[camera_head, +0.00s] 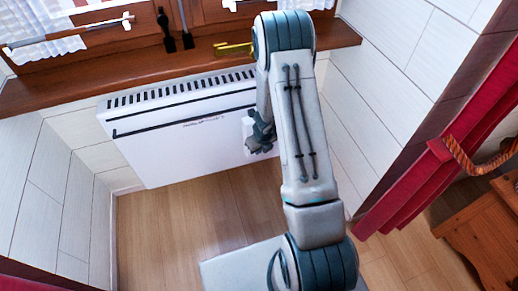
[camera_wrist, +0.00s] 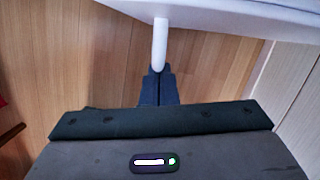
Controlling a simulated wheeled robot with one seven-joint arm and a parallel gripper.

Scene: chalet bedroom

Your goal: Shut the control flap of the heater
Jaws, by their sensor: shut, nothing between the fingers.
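The white heater (camera_head: 175,135) is on the wall below the window sill, with a dark slotted grille along its top. A small white flap (camera_head: 247,127) stands out from its right part, beside my gripper (camera_head: 257,148). In the wrist view a narrow white piece, which looks like the flap (camera_wrist: 160,45) seen edge-on, juts from the heater (camera_wrist: 235,14) towards my fingers. My gripper (camera_wrist: 157,72) is shut and empty, its fingertips at the near end of this piece. I cannot tell whether they touch it. My arm hides the heater's right end.
The brown wooden sill (camera_head: 60,88) runs above the heater, with a yellow object (camera_head: 233,48) on it. A red curtain (camera_head: 440,150) hangs at the right, near a wooden piece of furniture (camera_head: 490,225). The wooden floor (camera_head: 180,225) before the heater is clear.

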